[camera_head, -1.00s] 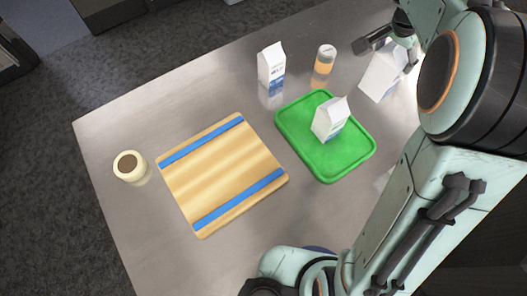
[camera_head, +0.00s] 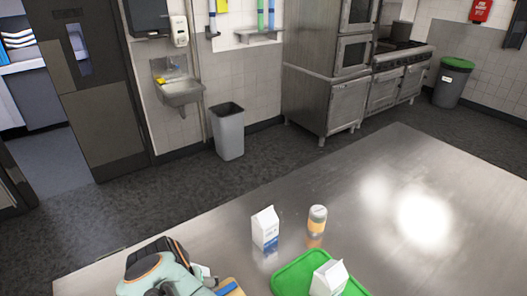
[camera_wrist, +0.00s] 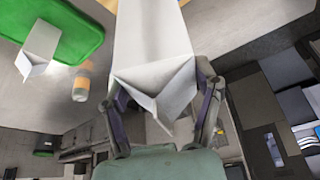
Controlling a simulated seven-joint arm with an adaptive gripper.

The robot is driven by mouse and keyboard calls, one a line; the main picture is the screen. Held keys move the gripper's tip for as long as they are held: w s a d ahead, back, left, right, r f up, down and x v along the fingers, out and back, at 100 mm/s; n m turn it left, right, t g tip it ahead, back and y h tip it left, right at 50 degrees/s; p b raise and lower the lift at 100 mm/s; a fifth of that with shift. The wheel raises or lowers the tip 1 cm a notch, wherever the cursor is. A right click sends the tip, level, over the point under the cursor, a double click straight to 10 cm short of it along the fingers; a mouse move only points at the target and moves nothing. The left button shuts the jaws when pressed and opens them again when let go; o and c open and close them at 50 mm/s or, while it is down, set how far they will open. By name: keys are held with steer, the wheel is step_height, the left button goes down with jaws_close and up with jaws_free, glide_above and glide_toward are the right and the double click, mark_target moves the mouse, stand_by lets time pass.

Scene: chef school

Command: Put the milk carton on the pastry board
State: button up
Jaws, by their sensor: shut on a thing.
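My gripper (camera_wrist: 165,105) is shut on a white milk carton (camera_wrist: 155,45), whose folded top points toward the wrist camera. The wooden pastry board (camera_wrist: 230,18) shows behind the carton's base in the wrist view; whether they touch cannot be told. In the head view, only a corner of the board (camera_head: 232,289) shows at the bottom edge, beside my arm. There my arm hides the fingers and most of the held carton.
A second carton (camera_head: 265,228) and an orange-and-white bottle (camera_head: 316,219) stand on the steel table (camera_head: 345,190). Another carton (camera_head: 328,279) stands on a green tray (camera_head: 290,275). The table's right side is clear.

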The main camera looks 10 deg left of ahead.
step_height(320, 180, down, 16)
steer(key=shift+s+a+r, duration=0.2)
steer(key=shift+s, duration=0.15)
steer(key=shift+f, duration=0.1)
steer(key=o, duration=1.2)
steer(key=shift+o, duration=0.2)
steer(key=v, duration=1.2)
steer(key=w+d+r+m+g+h, duration=0.1)
steer(key=w+d+r+m+g, duration=0.1)
steer(key=d, duration=1.2)
steer(key=s+d+r+m+g, duration=0.1)
steer(key=s+d+g, duration=0.1)
steer(key=s+d, duration=0.5)
steer(key=shift+s+d+r, duration=0.2)
steer(key=shift+s+d, duration=0.15)
steer(key=shift+d, duration=0.9)
